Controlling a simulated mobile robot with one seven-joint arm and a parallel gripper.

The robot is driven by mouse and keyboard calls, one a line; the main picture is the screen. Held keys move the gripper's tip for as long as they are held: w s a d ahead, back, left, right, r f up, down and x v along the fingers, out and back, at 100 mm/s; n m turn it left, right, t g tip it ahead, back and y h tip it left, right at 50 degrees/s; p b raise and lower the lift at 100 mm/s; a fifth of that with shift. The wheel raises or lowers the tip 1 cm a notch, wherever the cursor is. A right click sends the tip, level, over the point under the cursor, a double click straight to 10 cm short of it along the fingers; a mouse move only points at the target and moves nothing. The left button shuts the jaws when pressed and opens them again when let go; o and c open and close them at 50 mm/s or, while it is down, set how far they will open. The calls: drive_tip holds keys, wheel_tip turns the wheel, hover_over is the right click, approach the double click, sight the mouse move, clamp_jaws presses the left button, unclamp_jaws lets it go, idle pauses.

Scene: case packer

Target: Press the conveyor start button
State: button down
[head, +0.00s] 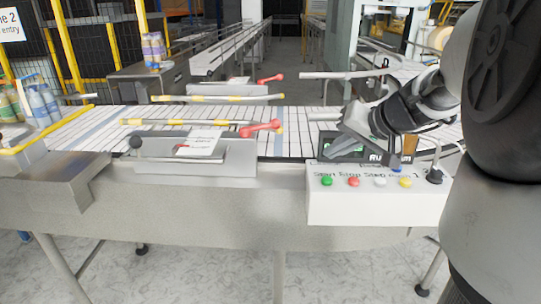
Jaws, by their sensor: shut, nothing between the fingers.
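A white control box (375,208) is fixed to the front of the conveyor. Its top carries a green button (327,181), a red button (353,181), a white button (379,182) and a yellow button (405,182) in a row. Hand-lettered labels sit above them; the one above the green button seems to read "Start". A dark display (376,157) with "Run" lettering stands behind the buttons. My gripper (342,140) is shut and empty. It reaches in from the right, above and behind the box, in front of part of the display, and appears apart from the buttons.
The conveyor belt (230,125) runs across the view, with yellow-white guide rails and red handles along it. A black knob (434,176) stands at the box's right end. Several bottles (42,105) stand at the left. Room in front of the box looks clear.

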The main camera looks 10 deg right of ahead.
drive_tip(key=b, duration=0.3)
hover_over(331, 182)
drive_tip(key=shift+f, duration=2.1)
drive_tip(key=shift+f+b, duration=0.45)
drive_tip(key=shift+b, duration=0.4)
